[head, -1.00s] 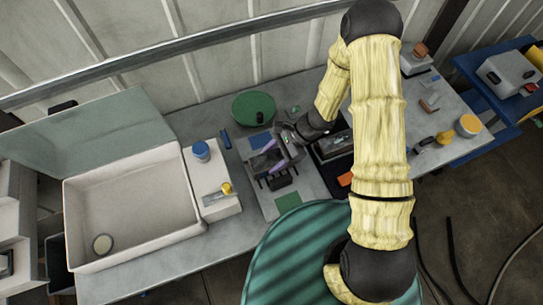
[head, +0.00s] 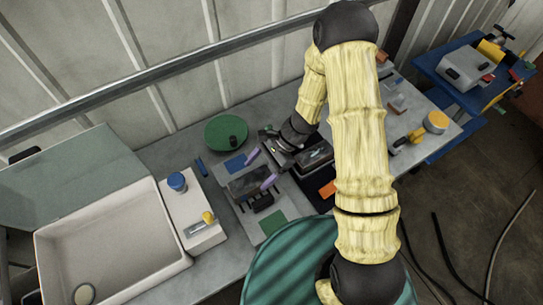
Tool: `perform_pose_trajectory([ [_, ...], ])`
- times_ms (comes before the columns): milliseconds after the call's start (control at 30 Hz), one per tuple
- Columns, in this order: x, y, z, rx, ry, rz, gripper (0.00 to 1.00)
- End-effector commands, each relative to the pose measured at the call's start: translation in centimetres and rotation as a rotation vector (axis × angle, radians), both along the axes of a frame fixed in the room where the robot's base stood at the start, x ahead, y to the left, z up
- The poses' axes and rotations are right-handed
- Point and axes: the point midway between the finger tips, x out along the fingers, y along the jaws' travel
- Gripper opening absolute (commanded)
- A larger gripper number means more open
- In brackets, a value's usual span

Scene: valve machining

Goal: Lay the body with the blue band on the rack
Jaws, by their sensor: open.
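My gripper (head: 261,171) has two purple fingers, spread apart. They are above the right side of a dark grey block-like fixture (head: 246,184) on a light grey plate, and I see nothing held between them. I cannot make out a blue band on any valve body from this height. A blue-topped cylinder (head: 177,182) stands on the white ledge beside the sink, but I cannot tell what it is. A black tray (head: 322,170) with grey-green contents lies right of my gripper, partly behind my arm. I cannot tell which thing is the rack.
A green round disc (head: 226,132) with a small dark object lies at the back. A blue square (head: 235,165) and a green square (head: 272,222) mark the plate. A white sink (head: 110,235) is at left. A blue table (head: 433,65) with a grey box stands at right.

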Motion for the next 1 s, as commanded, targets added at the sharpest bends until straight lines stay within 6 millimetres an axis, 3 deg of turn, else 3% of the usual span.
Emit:
perform_pose_trajectory([
  [400, 2.6, -4.1, 4.8, 0.000, -0.002, -0.001, 0.76],
  [1000, 2.7, -4.4, 5.2, 0.000, 0.000, 0.000, 0.76],
])
